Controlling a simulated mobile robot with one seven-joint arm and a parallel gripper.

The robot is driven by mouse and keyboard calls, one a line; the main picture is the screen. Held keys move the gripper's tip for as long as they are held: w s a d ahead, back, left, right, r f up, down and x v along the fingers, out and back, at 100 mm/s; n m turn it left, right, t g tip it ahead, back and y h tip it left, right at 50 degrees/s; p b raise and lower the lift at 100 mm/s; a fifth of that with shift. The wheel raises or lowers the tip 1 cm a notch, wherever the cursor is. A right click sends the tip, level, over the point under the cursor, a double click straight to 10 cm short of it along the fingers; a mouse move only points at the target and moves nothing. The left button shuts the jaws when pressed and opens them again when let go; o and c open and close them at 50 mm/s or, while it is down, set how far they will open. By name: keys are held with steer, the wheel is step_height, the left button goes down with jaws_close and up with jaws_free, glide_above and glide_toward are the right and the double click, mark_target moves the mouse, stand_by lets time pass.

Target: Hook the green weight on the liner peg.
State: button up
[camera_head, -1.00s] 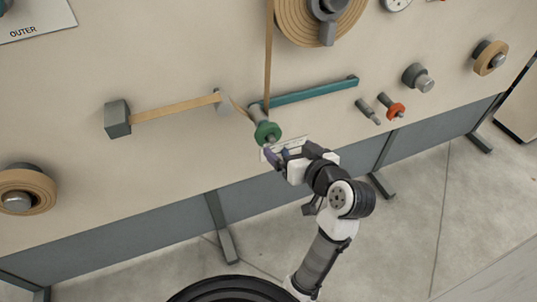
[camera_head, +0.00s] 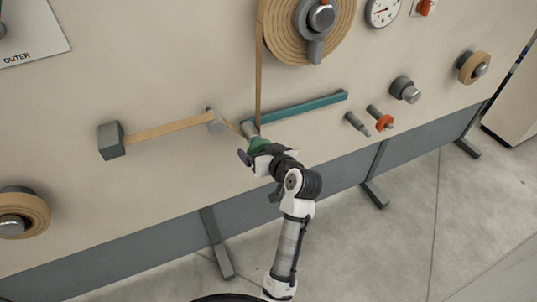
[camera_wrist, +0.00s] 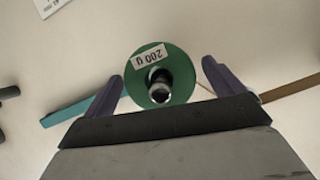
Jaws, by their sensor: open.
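The green weight (camera_head: 258,144) is a round disc near the left end of the teal bar on the panel. In the wrist view the green weight (camera_wrist: 178,87) faces me, with an upside-down "200 g" label and a metal peg end (camera_wrist: 160,93) in its centre hole. My gripper (camera_head: 252,157) is in front of the weight and partly hides it in the head view. In the wrist view my gripper (camera_wrist: 164,72) is open, with one purple finger on each side of the disc and visible gaps. I cannot tell which peg is the liner peg.
The teal bar (camera_head: 310,105) runs up to the right. An orange weight (camera_head: 385,122) sits on a peg beside a bare peg (camera_head: 356,122). A tan strip (camera_head: 170,129) runs to a grey block (camera_head: 111,140) at left. A large tan roll (camera_head: 283,25) is above.

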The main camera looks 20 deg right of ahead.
steer(key=shift+w+f, duration=0.15)
steer(key=shift+w, duration=0.15)
